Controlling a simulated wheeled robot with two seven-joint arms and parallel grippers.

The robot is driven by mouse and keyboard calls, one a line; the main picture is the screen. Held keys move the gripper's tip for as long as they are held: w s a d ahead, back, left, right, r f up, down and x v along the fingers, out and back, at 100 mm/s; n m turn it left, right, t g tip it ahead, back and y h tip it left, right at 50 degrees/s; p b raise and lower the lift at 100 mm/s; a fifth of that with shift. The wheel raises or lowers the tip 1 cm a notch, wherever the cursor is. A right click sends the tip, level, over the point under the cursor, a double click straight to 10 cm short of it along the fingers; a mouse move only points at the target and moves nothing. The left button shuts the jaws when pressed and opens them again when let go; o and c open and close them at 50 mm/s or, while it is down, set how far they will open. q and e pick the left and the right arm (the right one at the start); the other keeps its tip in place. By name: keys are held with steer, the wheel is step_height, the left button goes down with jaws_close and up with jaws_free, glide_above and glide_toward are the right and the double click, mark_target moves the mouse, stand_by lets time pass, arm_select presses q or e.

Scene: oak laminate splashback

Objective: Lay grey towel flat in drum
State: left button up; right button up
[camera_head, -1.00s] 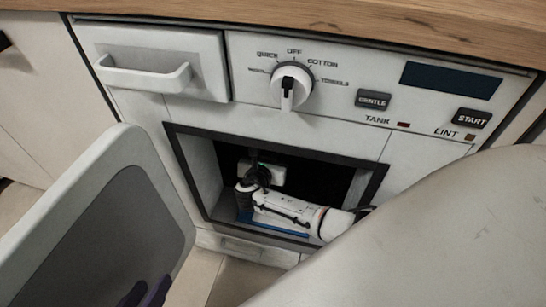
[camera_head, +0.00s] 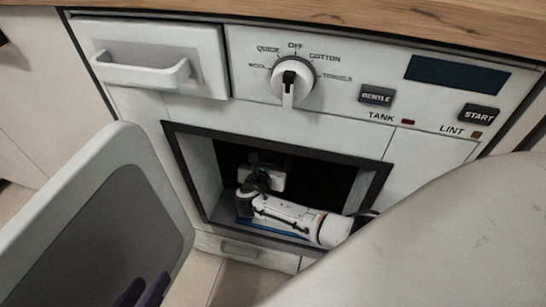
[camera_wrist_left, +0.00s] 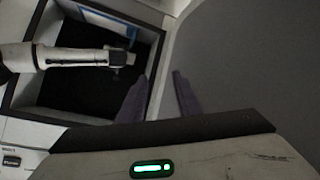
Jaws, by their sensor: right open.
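The drum (camera_head: 328,178) is a dark square opening in the white dryer front, with its door standing open. My right arm reaches into it. My right gripper (camera_head: 262,178) is inside the drum, open, its fingers hard to make out against the dark. In the left wrist view, my right arm also crosses the opening. My left gripper (camera_wrist_left: 157,98) has two purple fingers apart with nothing between them; it is outside the drum, beside the open door. In the head view its fingers show low in front of the door. I cannot make out a grey towel in either view.
The open door (camera_head: 105,190) stands at the left of the opening. A blue strip (camera_head: 270,229) shows on the drum floor below my right arm. Above are a drawer (camera_head: 150,60), a dial (camera_head: 291,82) and buttons. My own pale arm covers the lower right.

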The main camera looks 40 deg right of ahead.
mark_target(272, 157)
steer(key=p+v, duration=0.1)
steer(key=v, duration=0.1)
steer(key=p+v, duration=0.4)
steer(key=shift+s+a+r, duration=0.1)
steer(key=shift+s+r, duration=0.05)
steer(key=shift+r, duration=0.3)
steer(key=p+v, duration=0.3)
steer(key=v, duration=0.1)
steer(key=shift+a+f, duration=0.1)
arm_select(q)
steer(key=s+a+f+g+y, duration=0.1)
steer(key=a+f+y, duration=0.2)
steer(key=a, duration=0.1)
steer(key=shift+s+a+f, duration=0.15)
steer(key=shift+a+f, duration=0.2)
steer(key=shift+a, duration=0.05)
arm_select(e)
steer(key=shift+s+a, duration=0.45)
